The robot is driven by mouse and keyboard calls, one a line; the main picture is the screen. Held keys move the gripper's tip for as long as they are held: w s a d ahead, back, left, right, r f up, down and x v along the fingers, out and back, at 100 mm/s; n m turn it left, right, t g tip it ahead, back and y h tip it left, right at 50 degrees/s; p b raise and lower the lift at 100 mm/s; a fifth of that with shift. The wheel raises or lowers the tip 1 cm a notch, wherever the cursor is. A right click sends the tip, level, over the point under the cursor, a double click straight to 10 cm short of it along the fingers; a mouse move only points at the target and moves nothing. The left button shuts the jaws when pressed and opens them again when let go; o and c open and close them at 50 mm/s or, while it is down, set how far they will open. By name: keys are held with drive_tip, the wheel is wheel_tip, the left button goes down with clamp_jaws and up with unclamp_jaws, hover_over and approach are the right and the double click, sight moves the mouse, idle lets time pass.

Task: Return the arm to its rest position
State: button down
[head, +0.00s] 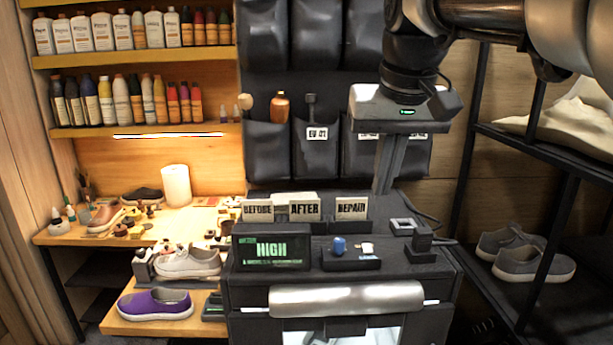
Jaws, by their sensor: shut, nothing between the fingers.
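My arm reaches in from the top right, with a bronze and grey link and a dark wrist hanging down. My gripper (440,101) is at the lower end of this dark wrist, in front of the grey head of a stand (374,101). It is shut and holds nothing. Its fingers are dark and hard to make out, and I cannot tell whether it touches the stand's head.
Below is a dark machine (342,286) with a "HIGH" screen (268,251) and label cards (305,208). A white sneaker (187,263) and purple sneaker (155,305) sit left. A black rack (520,190) with grey shoes (533,260) stands right.

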drive_tip(key=s+f+t, duration=0.1)
drive_tip(key=s+f, duration=1.5)
drive_tip(key=f, duration=0.1)
idle(0.5)
